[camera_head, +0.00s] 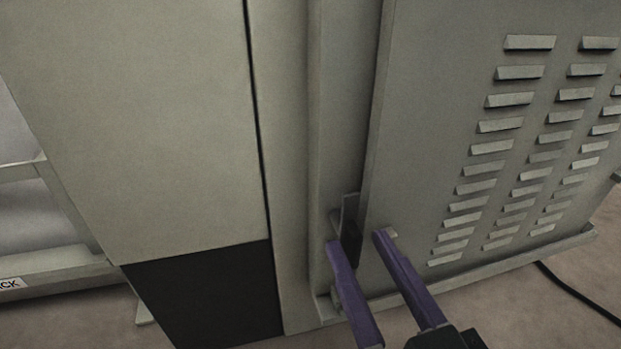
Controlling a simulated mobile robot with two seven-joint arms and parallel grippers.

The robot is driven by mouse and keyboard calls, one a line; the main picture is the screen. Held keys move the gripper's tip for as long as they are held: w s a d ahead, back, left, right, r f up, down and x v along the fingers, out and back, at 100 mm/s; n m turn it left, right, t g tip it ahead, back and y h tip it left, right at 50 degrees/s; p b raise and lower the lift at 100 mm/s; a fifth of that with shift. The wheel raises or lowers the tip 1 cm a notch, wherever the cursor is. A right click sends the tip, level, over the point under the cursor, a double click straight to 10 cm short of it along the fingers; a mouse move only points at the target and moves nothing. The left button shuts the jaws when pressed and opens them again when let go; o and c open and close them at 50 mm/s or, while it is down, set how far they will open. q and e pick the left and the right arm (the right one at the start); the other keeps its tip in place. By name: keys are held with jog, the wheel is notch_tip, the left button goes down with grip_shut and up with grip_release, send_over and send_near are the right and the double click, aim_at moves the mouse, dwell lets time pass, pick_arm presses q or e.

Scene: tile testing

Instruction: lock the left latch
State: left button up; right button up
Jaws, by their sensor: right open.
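The latch (351,236) is a small grey bracket with a dark block, low on the left edge of the vented panel. My right gripper (360,240) has two purple fingers and comes in from the bottom. It is open, with one fingertip to the left of the latch and the other to its right. I cannot tell whether either finger touches the latch. The lower end of the latch is partly hidden by the left finger. My left gripper is not in view.
The grey vented panel (440,120) with rows of louvres fills the right side. A tall grey cabinet face (140,120) with a black lower part (210,295) stands at left. A grey frame (60,262) is at far left. A black cable (580,295) lies on the floor at right.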

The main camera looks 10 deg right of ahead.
jog(key=shift+w, duration=0.8)
grip_shut()
